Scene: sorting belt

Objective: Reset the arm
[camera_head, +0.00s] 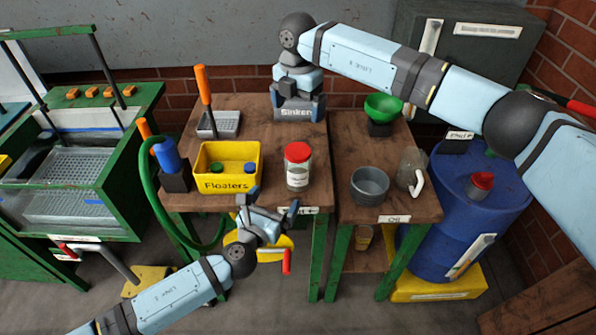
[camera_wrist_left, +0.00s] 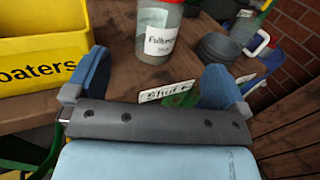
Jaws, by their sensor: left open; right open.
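My left gripper (camera_head: 268,205) is open and empty in front of the wooden table's front edge, below the jar in the head view. In the left wrist view its two blue fingers (camera_wrist_left: 155,82) are spread wide with nothing between them. My right gripper (camera_head: 297,88) points down at the box labelled Sinkers (camera_head: 297,110) at the back of the table. The yellow Floaters bin (camera_head: 228,185) holds a green and a blue item. It also shows in the left wrist view (camera_wrist_left: 40,55).
A red-lidded jar (camera_head: 298,170) stands right of the Floaters bin. A grey pot (camera_head: 369,186), a jug (camera_head: 412,170) and a green bowl (camera_head: 383,106) occupy the right table. A blue barrel (camera_head: 500,205) stands at right. A green hose (camera_head: 152,185) curves down at left.

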